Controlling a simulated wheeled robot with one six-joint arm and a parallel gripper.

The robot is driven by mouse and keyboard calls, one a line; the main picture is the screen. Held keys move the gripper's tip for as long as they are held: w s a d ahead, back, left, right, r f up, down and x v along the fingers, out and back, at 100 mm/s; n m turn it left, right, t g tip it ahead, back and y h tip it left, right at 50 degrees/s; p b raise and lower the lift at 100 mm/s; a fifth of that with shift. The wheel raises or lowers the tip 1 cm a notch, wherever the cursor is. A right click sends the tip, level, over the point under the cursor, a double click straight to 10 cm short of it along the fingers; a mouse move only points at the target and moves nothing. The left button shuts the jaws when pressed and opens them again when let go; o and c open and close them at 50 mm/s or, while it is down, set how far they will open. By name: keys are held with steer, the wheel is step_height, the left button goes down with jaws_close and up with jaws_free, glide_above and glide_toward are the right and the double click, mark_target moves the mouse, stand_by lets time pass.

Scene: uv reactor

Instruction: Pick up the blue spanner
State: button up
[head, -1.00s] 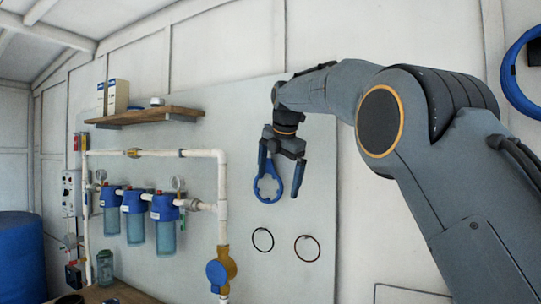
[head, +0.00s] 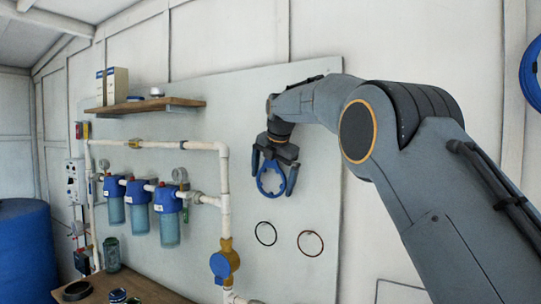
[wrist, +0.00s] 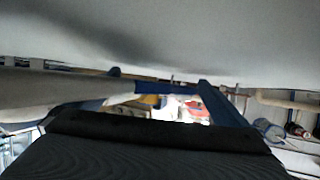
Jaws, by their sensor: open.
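The blue spanner (head: 262,188) has a ring-shaped head and shows against the pale wall panel in the head view. My gripper (head: 273,182) points down in front of the panel, with its jaws open. In the head view the spanner's ring lies between the two fingers; its upper part is hidden behind the gripper body. In the wrist view a blue bar, likely the spanner (wrist: 167,88) seen edge-on, spans between the fingers. I cannot tell whether either finger touches it.
Two thin rings (head: 311,243) hang on the panel below my gripper. White pipework (head: 225,190) with blue-capped filters (head: 167,201) stands to the left. A wooden shelf (head: 150,107) with boxes is above it, and a wooden bench (head: 140,285) is at lower left.

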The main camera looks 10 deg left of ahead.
steer(key=shift+f, duration=0.15)
steer(key=c, duration=1)
steer(key=shift+c, duration=0.5)
